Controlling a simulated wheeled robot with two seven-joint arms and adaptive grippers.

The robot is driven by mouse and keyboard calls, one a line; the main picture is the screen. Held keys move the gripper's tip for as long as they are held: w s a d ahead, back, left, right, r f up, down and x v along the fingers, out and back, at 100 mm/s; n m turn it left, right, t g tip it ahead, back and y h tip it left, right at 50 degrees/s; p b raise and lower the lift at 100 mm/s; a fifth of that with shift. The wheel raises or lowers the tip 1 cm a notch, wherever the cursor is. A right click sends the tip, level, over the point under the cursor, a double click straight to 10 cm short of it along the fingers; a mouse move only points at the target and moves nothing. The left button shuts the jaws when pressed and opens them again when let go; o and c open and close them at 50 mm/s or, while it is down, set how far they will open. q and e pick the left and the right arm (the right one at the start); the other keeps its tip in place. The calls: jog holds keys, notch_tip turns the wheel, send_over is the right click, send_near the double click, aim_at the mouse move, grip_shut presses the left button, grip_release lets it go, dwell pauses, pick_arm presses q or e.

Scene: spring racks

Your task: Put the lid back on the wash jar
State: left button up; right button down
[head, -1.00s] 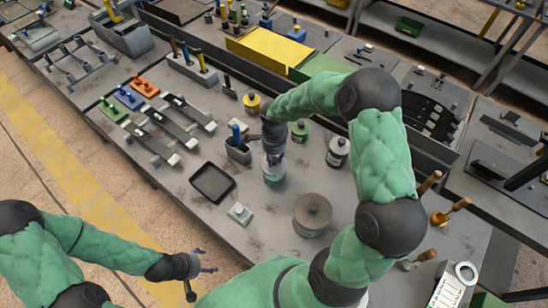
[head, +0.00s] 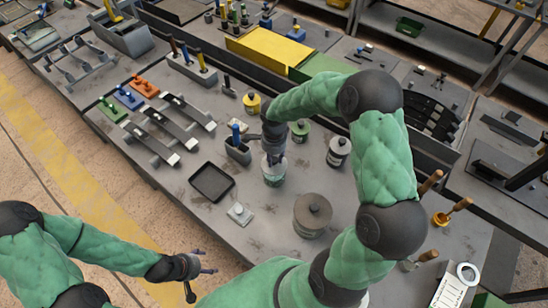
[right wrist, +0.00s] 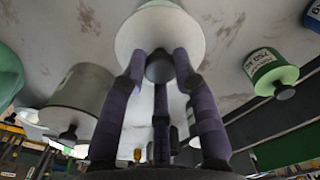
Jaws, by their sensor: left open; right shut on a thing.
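The wash jar (head: 273,178) is a pale jar with a green label, standing near the middle of the bench. My right gripper (head: 273,158) points down over its top. In the right wrist view, my right gripper's purple fingers (right wrist: 160,85) are shut around a dark knob (right wrist: 160,68) in the middle of a pale round lid (right wrist: 160,38). The fingers hide part of the jar's mouth, so I cannot tell whether the lid is fully seated. My left gripper (head: 208,262) is open and empty off the front edge of the bench.
A large grey lidded pot (head: 312,216) stands to the jar's right. A black tray (head: 212,182) and a small pale block with a knob (head: 240,213) lie to the left. A green-lidded jar (head: 300,130) and a black-lidded white jar (head: 338,152) stand behind. Bare bench lies in front.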

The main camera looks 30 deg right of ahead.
dwell(0.4)
jog(key=shift+c, duration=1.9)
grip_release()
jog(key=shift+r, duration=0.15)
jog(key=shift+r+p, duration=1.65)
jog(key=shift+r, duration=1.75)
grip_shut()
